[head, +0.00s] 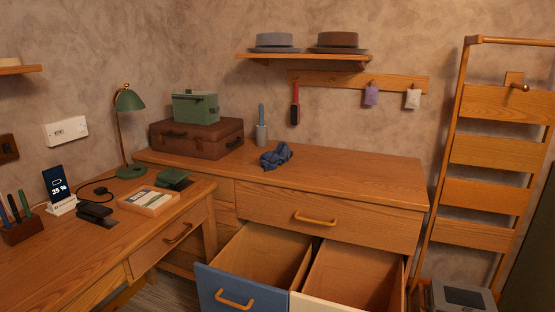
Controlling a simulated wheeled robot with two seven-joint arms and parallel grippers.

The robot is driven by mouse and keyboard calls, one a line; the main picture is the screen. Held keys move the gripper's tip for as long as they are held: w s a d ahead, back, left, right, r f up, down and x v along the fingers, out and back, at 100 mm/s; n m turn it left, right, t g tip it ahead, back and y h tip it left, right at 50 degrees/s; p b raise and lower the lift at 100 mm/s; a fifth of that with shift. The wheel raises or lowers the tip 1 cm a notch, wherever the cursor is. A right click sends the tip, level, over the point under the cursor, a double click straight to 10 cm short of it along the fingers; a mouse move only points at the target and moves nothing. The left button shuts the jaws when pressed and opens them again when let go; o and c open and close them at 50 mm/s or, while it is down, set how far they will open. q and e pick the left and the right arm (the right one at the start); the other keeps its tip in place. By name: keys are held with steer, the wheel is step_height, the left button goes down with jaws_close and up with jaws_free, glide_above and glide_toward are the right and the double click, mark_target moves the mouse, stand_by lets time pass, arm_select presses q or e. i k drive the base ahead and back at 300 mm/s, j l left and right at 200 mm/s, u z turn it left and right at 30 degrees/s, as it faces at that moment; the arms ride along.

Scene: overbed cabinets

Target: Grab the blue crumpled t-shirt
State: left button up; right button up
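Nothing covers the t-shirt. Neither of my grippers shows in the head view.
Two open bins, one blue-fronted (226,296) and one cream-fronted (318,304), stick out below the dresser's drawer. A brown suitcase (197,138) with a green box (195,107) stands left. A desk (120,235) fills the left foreground. The dresser top's right half is clear.

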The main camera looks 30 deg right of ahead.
mark_target(269, 161)
steer(key=i, duration=1.4)
steer(key=z, duration=1.6)
